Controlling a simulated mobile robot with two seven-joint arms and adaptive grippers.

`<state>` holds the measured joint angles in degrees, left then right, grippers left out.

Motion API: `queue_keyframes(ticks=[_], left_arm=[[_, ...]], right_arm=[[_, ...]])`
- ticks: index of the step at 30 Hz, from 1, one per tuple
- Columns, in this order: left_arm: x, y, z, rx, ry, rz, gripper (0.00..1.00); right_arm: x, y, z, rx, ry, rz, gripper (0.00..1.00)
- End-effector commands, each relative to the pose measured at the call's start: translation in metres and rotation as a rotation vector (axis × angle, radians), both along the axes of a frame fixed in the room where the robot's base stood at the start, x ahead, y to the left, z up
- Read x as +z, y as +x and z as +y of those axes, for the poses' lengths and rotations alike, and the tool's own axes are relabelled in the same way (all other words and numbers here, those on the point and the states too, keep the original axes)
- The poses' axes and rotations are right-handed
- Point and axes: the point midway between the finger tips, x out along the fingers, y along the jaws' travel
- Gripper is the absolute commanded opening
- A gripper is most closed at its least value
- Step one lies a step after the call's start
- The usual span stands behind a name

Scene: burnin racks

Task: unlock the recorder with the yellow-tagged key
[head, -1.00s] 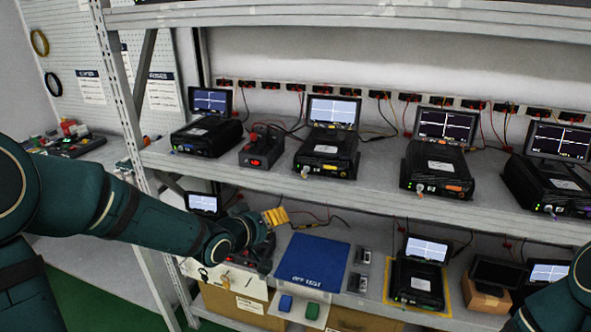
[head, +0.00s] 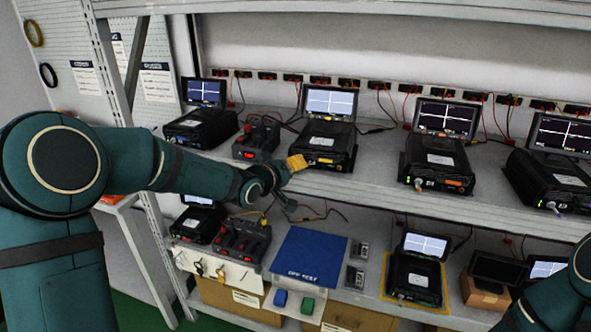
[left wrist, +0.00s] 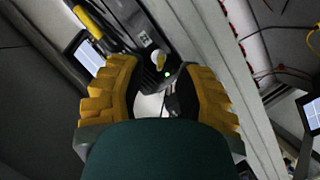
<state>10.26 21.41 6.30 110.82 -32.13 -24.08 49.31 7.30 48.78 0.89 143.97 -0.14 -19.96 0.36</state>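The black recorder with a yellow front label (head: 322,148) stands on the upper shelf, its lit screen behind it. My left gripper (head: 297,162) is at its front left corner, its yellow fingers hiding that part of the front. In the left wrist view, the gripper (left wrist: 160,75) is open, with a gap between the fingers. A small pale and yellow key-like piece (left wrist: 158,60) sits on the recorder's front (left wrist: 140,35) beyond the gap, beside a green light. I cannot tell whether the fingers touch it. Keys (head: 220,271) hang on the lower shelf's white front panel. My right gripper is out of view.
Other recorders stand at left (head: 200,128) and right (head: 437,165) on the upper shelf. A black box with a red switch (head: 257,140) is close to my left gripper. The shelf edge (head: 370,190) runs below it. A blue mat (head: 312,255) lies on the lower shelf.

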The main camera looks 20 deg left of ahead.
Motion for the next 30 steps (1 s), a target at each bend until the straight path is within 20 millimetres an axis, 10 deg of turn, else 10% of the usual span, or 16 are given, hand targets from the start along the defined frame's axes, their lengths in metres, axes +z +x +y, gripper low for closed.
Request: queue_keyframes(ticks=[16, 19, 30], left_arm=[[-0.005, 0.018, -0.005, 0.001, 0.000, -0.001, 0.33], [-0.005, 0.018, -0.005, 0.001, 0.000, -0.001, 0.00], [-0.005, 0.018, -0.005, 0.001, 0.003, -0.001, 0.00]], right_arm=[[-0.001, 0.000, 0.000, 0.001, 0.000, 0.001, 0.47], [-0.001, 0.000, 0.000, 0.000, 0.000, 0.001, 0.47], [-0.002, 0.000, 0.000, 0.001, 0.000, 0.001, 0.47]])
